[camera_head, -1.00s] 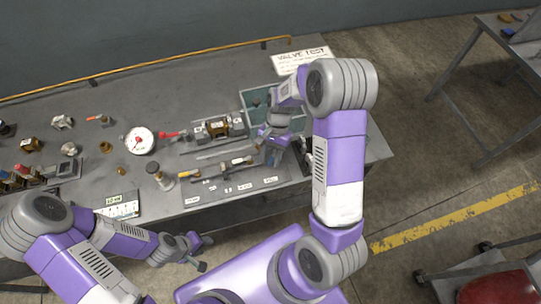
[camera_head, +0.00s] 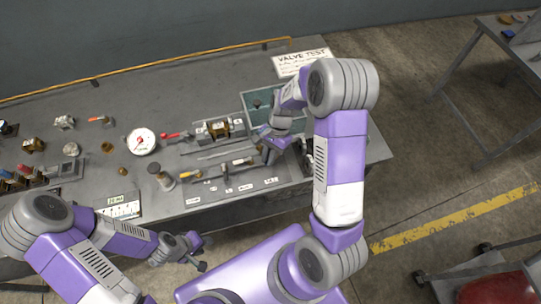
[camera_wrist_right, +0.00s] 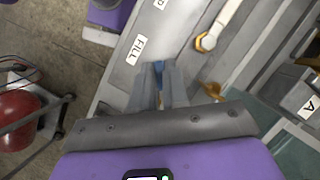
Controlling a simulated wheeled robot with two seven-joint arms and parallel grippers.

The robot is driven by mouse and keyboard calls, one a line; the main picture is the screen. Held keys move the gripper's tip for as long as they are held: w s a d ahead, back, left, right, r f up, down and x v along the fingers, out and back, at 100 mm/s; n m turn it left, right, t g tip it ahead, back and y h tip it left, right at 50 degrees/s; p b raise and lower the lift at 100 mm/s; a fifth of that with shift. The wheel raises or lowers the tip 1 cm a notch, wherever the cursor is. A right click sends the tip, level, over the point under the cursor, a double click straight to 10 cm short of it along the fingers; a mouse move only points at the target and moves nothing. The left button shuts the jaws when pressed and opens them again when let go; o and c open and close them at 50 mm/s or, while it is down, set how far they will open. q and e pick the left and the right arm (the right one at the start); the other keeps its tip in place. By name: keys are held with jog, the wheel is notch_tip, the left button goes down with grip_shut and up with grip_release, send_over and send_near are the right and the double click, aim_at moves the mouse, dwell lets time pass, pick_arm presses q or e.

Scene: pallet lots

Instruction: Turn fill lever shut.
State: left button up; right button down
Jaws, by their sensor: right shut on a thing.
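My right gripper (camera_head: 267,156) is over the right end of the valve rig on the bench. In the right wrist view its fingers (camera_wrist_right: 160,90) are shut on a small blue piece, which I take as the fill lever (camera_wrist_right: 158,67), beside the white FILL label (camera_wrist_right: 137,49). The fingers hide most of the lever, and its angle is hard to tell. In the head view the gripper and arm cover it. My left gripper (camera_head: 203,252) is open and empty in front of the bench's front edge.
A white-handled lever (camera_wrist_right: 222,22) lies near my right gripper. A round gauge (camera_head: 141,142), a teal tray (camera_head: 254,98) and a VALVE TEST sign (camera_head: 301,62) are on the bench. Small fittings crowd its left side.

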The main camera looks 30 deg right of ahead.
jog(key=m, duration=0.2)
jog(key=w+m+t+p, duration=0.1)
jog(key=m, duration=0.1)
jog(key=shift+w+a+t, duration=0.15)
jog(key=shift+w+t, duration=0.05)
jog(key=shift+t, duration=0.1)
jog(key=shift+w+m+t+p, duration=0.3)
jog(key=shift+m+t, duration=0.05)
jog(key=shift+m, duration=0.6)
jog(key=shift+w+m+t+p, duration=0.25)
jog(key=shift+w+m+t, duration=0.1)
jog(key=shift+m, duration=0.6)
jog(key=c, duration=1.1)
grip_release()
